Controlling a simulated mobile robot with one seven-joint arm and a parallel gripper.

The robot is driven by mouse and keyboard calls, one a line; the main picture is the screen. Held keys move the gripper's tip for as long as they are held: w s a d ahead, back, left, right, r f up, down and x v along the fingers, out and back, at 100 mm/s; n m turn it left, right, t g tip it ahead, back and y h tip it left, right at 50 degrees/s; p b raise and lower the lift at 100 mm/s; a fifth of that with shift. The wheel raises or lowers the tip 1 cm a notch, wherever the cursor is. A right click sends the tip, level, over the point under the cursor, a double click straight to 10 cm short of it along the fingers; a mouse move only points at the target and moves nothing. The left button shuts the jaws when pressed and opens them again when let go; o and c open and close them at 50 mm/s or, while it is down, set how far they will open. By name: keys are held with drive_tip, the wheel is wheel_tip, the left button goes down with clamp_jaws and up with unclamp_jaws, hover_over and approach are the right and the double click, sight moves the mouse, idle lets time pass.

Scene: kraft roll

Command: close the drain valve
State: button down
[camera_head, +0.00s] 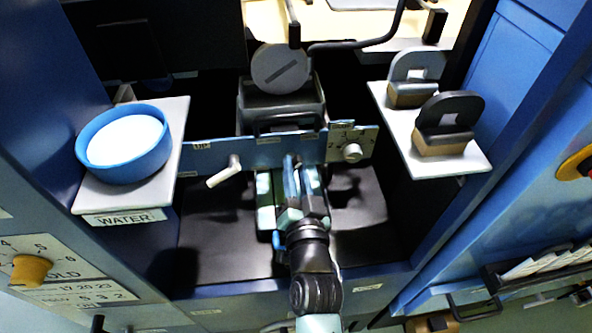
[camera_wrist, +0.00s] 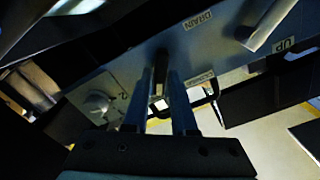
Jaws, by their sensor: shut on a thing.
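A blue panel (camera_head: 262,151) crosses the middle of the head view. In the wrist view its DRAIN label (camera_wrist: 198,20) sits between a pale lever and a small dark handle (camera_wrist: 161,66). I take this dark handle to be the drain valve. My gripper (camera_head: 291,165) reaches up to the panel. In the wrist view my gripper (camera_wrist: 166,80) has its two fingers close together on either side of the dark handle, shut on it. The fingers hide much of the handle, so its exact angle is hard to tell.
The pale lever (camera_head: 224,172) sticks out left of my gripper, and a round dial knob (camera_head: 352,152) sits to its right. A shelf with a blue-rimmed water bowl (camera_head: 125,144) is at left. A white shelf (camera_head: 470,161) with two dark-wheeled holders is at right.

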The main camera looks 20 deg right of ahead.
drive_tip(key=shift+w+a+n+b, duration=0.15)
drive_tip(key=shift+n+b, duration=0.35)
drive_tip(key=shift+n, duration=2.05)
drive_tip(key=shift+s+a+n+b, duration=0.15)
drive_tip(key=shift+n+b, duration=0.3)
drive_tip(key=shift+n, duration=2.15)
drive_tip(key=shift+w+a+n+b, duration=0.15)
drive_tip(key=shift+n+b, duration=0.35)
drive_tip(key=shift+n, duration=2.05)
drive_tip(key=c, duration=0.8)
unclamp_jaws()
drive_tip(key=v, duration=1.3)
drive_tip(key=shift+p, duration=0.4)
